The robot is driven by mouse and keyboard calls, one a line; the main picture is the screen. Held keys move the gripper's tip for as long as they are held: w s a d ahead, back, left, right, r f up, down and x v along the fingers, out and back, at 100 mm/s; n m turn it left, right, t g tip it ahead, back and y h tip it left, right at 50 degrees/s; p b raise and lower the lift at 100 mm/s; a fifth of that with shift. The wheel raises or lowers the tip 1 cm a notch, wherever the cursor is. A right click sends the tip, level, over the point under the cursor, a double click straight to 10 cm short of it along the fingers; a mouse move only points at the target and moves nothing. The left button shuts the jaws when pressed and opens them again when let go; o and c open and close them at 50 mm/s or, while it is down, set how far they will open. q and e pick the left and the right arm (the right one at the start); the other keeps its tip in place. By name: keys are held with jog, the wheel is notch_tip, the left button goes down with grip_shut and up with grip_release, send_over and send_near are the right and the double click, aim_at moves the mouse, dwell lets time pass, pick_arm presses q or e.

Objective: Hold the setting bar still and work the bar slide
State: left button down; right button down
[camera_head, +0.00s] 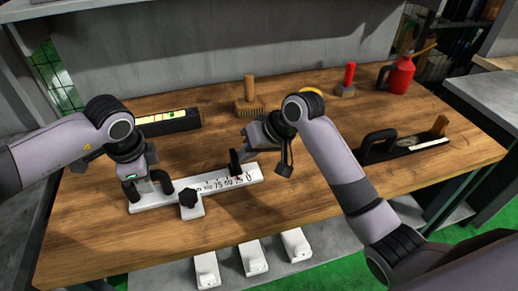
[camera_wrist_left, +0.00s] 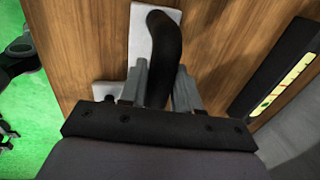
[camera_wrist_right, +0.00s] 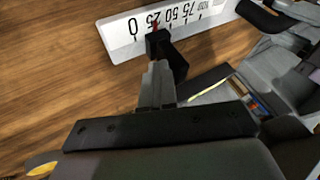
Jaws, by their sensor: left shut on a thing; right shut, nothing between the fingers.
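The setting bar (camera_head: 215,188) is a long white bar with a printed scale, lying on the wooden bench. It has a black arched handle (camera_head: 162,182) at its left end. My left gripper (camera_head: 148,178) is shut on that handle, also seen in the left wrist view (camera_wrist_left: 165,50). The bar slide (camera_head: 236,162) is a black block with a red pointer near the 25 mark, clearer in the right wrist view (camera_wrist_right: 160,45). My right gripper (camera_wrist_right: 158,82) is shut and empty, its fingertips right at the slide's block; exact contact is unclear.
A black star knob (camera_head: 188,197) sits on a white block at the bar's front. Behind are a dark case (camera_head: 165,124) and a brush (camera_head: 249,105); at right are a red can (camera_head: 398,76) and a black-handled tool (camera_head: 400,150). White blocks (camera_head: 252,258) stand below the bench front.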

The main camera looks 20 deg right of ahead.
pick_arm(q)
jog(key=shift+d, duration=0.1)
pick_arm(e)
jog(key=shift+s+a, duration=0.1)
jog(key=shift+a, duration=1)
jog(key=d, duration=0.4)
jog(key=shift+d, duration=0.35)
jog(key=v, duration=0.9)
jog(key=shift+r, duration=0.4)
pick_arm(q)
jog(key=c, duration=0.7)
grip_release()
jog(key=r, duration=0.4)
jog(key=s+r, duration=0.1)
jog(key=r, duration=0.3)
jog(key=s+r, duration=0.1)
jog(key=r, duration=0.3)
jog(key=shift+s, duration=0.15)
